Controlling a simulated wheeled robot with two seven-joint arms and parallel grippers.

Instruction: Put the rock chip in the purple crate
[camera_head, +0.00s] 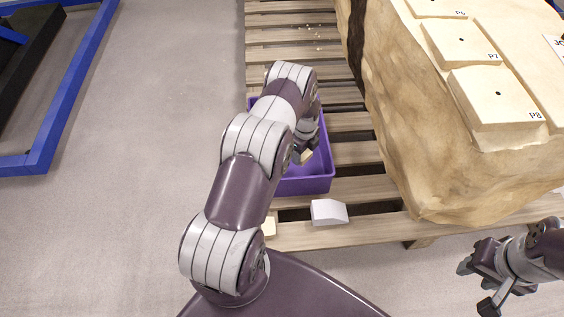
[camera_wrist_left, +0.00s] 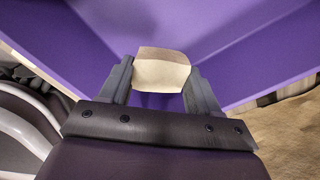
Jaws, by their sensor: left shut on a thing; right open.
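The purple crate (camera_head: 319,185) stands on the wooden pallet, partly hidden by my left arm. My left gripper (camera_head: 304,150) is over the crate's opening, shut on a pale beige rock chip (camera_head: 306,157). In the left wrist view, the rock chip (camera_wrist_left: 162,70) sits between both fingers of my left gripper (camera_wrist_left: 161,82), with the purple crate's walls (camera_wrist_left: 225,30) around and behind it. I cannot tell how far the chip is above the crate floor. My right gripper (camera_head: 478,285) is open and empty at the lower right, apart from the pallet.
A large tan rock block (camera_head: 410,130) with labelled slabs stands on the pallet (camera_head: 357,185) right of the crate. A whitish block (camera_head: 328,212) lies in front of the crate. A small yellowish piece (camera_head: 269,226) is partly behind my left arm. A blue frame (camera_head: 60,95) is at far left.

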